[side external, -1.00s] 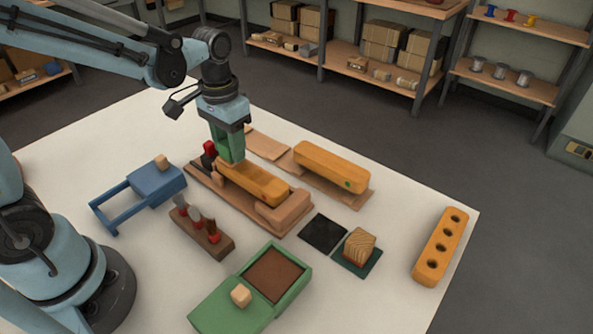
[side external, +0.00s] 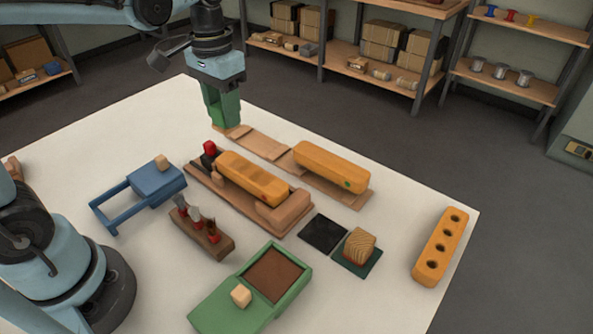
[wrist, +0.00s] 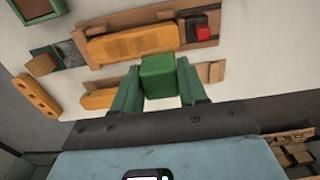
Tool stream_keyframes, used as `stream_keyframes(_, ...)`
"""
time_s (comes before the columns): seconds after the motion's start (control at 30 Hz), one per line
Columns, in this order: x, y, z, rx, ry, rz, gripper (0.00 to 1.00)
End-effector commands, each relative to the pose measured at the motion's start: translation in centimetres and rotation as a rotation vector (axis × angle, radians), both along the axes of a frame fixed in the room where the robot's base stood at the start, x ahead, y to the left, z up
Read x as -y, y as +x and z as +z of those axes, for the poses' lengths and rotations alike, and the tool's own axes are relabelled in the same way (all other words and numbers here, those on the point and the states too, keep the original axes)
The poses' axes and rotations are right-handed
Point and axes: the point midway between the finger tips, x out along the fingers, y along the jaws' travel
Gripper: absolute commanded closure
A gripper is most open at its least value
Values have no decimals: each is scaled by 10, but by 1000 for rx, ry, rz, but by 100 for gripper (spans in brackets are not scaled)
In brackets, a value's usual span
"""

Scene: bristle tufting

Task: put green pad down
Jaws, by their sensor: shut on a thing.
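My gripper (side external: 223,122) is above the far end of a flat wooden board (side external: 258,143), behind the wooden fixture. In the wrist view its two green fingers (wrist: 158,92) are shut on a green pad (wrist: 158,74), a block-like piece between them. In the side view the pad merges with the green fingers and I cannot tell them apart. The gripper's lower end looks close to the board's left end; I cannot tell whether it touches.
An orange block (side external: 250,178) lies in the wooden fixture (side external: 290,215) with a red knob. Another orange block (side external: 331,166) lies on the board. A green tray (side external: 216,307), blue frame (side external: 154,183), tool rack (side external: 203,238) and holed orange block (side external: 440,245) stand around. Clear table lies left.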

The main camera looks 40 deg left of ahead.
Motion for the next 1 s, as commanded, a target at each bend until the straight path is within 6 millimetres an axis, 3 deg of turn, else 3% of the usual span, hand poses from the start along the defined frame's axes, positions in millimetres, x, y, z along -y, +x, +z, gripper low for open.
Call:
stream_keyframes(0.43, 2, 0, 0, 0, 0, -1, 86)
stream_keyframes(0.57, 17, 2, -2, 0, 0, -6, 86)
stream_keyframes(0.77, 80, 0, -8, 0, 0, -14, 86)
stream_keyframes(1.0, 171, -24, -17, 0, 0, -15, 86)
